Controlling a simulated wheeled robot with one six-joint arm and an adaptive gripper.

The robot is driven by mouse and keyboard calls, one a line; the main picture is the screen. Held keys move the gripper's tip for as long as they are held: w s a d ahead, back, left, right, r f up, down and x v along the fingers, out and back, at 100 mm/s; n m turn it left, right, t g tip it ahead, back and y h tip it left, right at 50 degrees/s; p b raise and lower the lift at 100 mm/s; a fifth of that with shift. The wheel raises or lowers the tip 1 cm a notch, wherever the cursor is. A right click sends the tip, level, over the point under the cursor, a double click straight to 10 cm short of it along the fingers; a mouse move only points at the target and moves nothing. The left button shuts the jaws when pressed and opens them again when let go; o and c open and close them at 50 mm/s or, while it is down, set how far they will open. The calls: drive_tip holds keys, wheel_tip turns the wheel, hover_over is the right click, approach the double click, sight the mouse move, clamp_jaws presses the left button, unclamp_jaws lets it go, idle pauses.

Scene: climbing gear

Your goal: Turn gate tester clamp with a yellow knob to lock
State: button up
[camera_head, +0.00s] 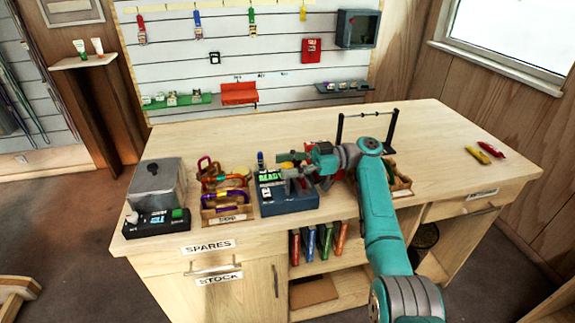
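My gripper (290,164) is over the tester, right at the yellow part. Its fingers are small and overlap the clamp, so I cannot tell whether they touch or grip the knob. The clamp's jaw and the knob's angle are mostly hidden by my gripper and arm.
Left of the tester, a wooden bin (229,215) holds colored carabiners. A grey lidded box (160,182) and a black device (157,223) stand further left. A black rail (366,114) stands behind my arm. The bench's right side is mostly clear, with yellow (478,155) and red (491,149) pieces.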

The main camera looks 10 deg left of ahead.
drive_tip(key=shift+v, duration=3.8)
